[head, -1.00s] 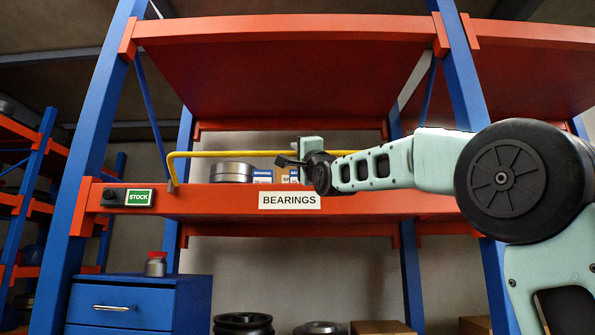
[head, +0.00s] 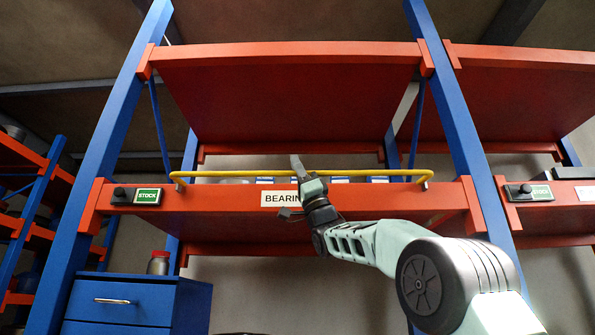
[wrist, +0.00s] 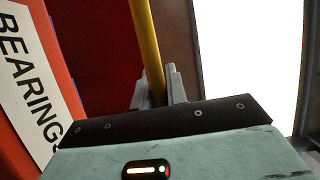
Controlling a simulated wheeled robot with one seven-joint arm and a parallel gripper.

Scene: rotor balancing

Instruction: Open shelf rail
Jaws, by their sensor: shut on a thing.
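The yellow shelf rail (head: 235,174) runs along the front of the orange shelf beam (head: 225,203) in the head view, bent down at both ends to the beam. My gripper (head: 298,170) is at the middle of the rail, just above the BEARINGS label (head: 279,199), and partly covers that label. In the wrist view the rail (wrist: 147,45) passes down between the grey fingers of my gripper (wrist: 160,88), which are shut on it. The label also shows in the wrist view (wrist: 25,85) at the left.
Boxes (head: 338,180) stand behind the rail on the shelf. A green STOCK sign (head: 148,196) with a black knob is at the beam's left end. A blue cabinet (head: 125,295) with a red-lidded jar (head: 158,262) stands below left. Blue uprights flank the shelf.

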